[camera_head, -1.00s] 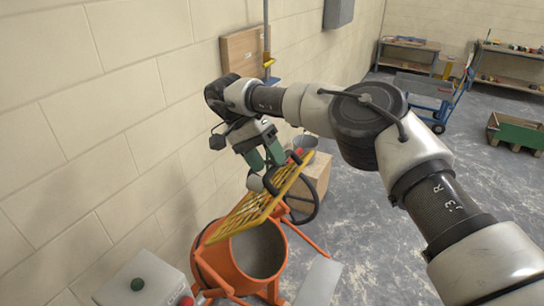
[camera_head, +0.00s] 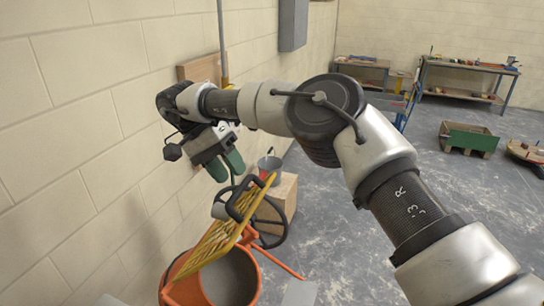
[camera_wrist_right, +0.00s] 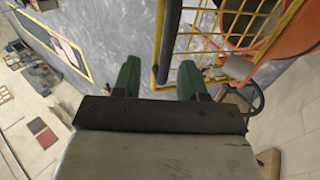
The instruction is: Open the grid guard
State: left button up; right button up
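The yellow grid guard (camera_head: 212,243) stands tilted up over the orange mixer drum (camera_head: 188,290), whose mouth shows below it. My right gripper (camera_head: 228,167) has green fingers and is just above and left of the handle in the head view. In the right wrist view, my right gripper's fingers (camera_wrist_right: 160,78) are spread apart. The black handle (camera_wrist_right: 171,35) and yellow guard bars (camera_wrist_right: 202,53) show beyond and between them. I see nothing held; contact with the guard cannot be told. My left gripper is not in view.
A black handwheel (camera_head: 270,225) is beside the drum. Behind it a bucket (camera_head: 270,165) stands on a wooden box (camera_head: 282,203). The block wall (camera_head: 80,150) is close on the left. Open floor (camera_head: 365,250) lies to the right, with a green crate (camera_head: 468,138) farther back.

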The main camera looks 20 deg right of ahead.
jog(key=s+d+r+b, duration=0.2)
jog(key=s+d+r, duration=0.4)
jog(key=s+d, duration=0.2)
jog(key=shift+s+d+r, duration=0.2)
jog(key=shift+s+r, duration=0.1)
jog(key=shift+r, duration=0.05)
jog(key=shift+w, duration=0.15)
